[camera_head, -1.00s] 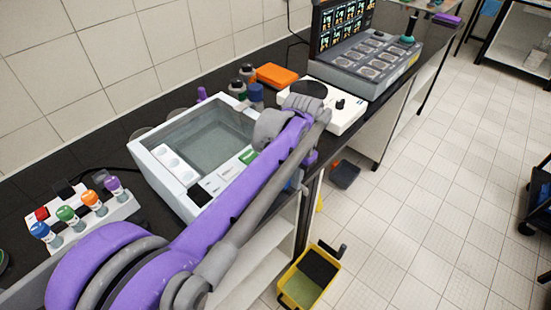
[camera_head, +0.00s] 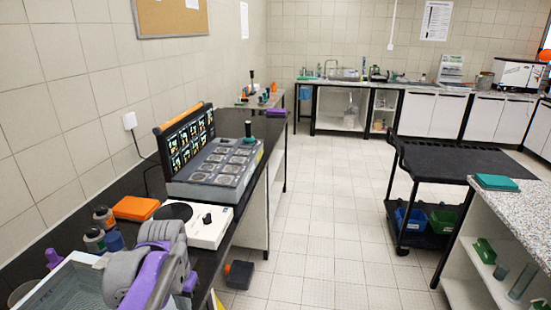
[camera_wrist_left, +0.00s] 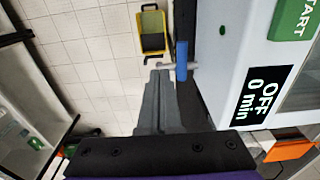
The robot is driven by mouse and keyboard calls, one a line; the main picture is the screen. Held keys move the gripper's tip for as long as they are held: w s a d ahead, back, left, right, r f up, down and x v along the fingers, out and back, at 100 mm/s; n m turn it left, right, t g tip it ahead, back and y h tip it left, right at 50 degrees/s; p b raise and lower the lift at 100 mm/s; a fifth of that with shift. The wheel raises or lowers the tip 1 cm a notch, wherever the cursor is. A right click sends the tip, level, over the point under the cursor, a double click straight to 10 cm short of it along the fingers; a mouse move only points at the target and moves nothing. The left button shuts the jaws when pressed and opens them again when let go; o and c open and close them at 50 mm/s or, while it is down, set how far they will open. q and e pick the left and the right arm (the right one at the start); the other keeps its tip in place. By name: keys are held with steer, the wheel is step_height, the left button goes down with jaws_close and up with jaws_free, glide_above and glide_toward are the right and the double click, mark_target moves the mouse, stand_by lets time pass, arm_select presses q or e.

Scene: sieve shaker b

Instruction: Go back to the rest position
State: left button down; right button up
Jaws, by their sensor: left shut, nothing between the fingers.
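My left arm shows at the lower left of the head view, its grey and purple elbow part in front of the white water-bath-like machine (camera_head: 38,286). The gripper itself is out of sight there. In the left wrist view, my left gripper (camera_wrist_left: 158,88) is shut with nothing between its fingers. It points toward the floor side, beside the same white machine (camera_wrist_left: 225,70) with its "OFF 0 min" display (camera_wrist_left: 264,95) and green START button (camera_wrist_left: 292,20). A blue cylindrical part (camera_wrist_left: 181,60) is just right of the fingertips. My right gripper is in neither view.
A white device with a black disc (camera_head: 208,231), an orange box (camera_head: 136,208) and a grey machine with a screen (camera_head: 215,172) stand along the left bench. A black cart (camera_head: 455,163) is on the right. A yellow bin (camera_wrist_left: 153,22) stands on the floor. The middle floor is clear.

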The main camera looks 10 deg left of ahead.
arm_select(q)
steer(key=s+d+f+t, duration=0.2)
steer(key=s+d+f, duration=0.1)
steer(key=s, duration=0.3)
steer(key=s+d+f+t, duration=0.3)
steer(key=s+d+f, duration=0.1)
steer(key=s+f, duration=0.2)
steer(key=shift+s+n, duration=0.4)
steer(key=shift+s, duration=0.05)
